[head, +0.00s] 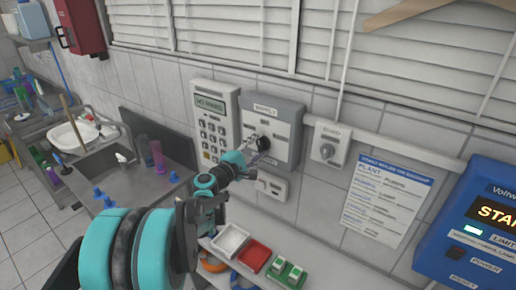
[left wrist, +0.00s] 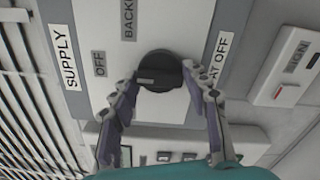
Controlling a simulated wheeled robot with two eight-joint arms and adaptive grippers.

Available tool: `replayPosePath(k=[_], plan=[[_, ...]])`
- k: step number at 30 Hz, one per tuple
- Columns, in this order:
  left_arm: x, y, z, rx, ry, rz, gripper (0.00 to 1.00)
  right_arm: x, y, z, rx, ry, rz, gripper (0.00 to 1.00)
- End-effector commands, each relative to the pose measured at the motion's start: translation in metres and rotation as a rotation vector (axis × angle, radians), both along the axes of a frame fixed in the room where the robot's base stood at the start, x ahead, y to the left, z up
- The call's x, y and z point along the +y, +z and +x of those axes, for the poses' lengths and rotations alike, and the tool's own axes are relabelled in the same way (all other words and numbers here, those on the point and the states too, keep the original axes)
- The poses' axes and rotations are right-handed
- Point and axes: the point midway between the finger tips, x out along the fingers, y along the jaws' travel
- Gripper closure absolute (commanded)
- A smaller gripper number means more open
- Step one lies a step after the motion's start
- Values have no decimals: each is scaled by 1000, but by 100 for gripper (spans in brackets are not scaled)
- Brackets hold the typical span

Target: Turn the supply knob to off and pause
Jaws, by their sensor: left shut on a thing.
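The supply panel (head: 285,118) is a grey wall box labelled SUPPLY in the head view. Its black round knob (left wrist: 158,72) shows in the left wrist view, with OFF and BACK labels on the plate around it. My left gripper (head: 258,150) reaches up to the panel, and its two fingers (left wrist: 160,98) stand on either side of the knob, shut on it. The fingers partly cover the plate and another label ending in "AT OFF". My right gripper is not in view.
A keypad box (head: 213,125) hangs left of the panel and a smaller knob box (head: 330,143) right of it. A blue unit (head: 470,225) is at far right. White and red trays (head: 254,256) sit below. A sink (head: 125,170) is at left.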

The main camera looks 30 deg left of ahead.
Motion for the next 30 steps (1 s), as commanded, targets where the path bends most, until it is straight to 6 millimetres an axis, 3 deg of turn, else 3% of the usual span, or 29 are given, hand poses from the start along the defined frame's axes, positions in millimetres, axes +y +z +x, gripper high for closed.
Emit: replayPosePath(k=[16,17,19,30], plan=[[0,0,0,-1,-1,25,83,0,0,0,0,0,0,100],[0,0,0,-1,-1,25,49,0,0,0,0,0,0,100],[0,0,0,-1,-1,25,33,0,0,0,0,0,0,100],[1,0,-5,-2,0,24,33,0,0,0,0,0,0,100]])
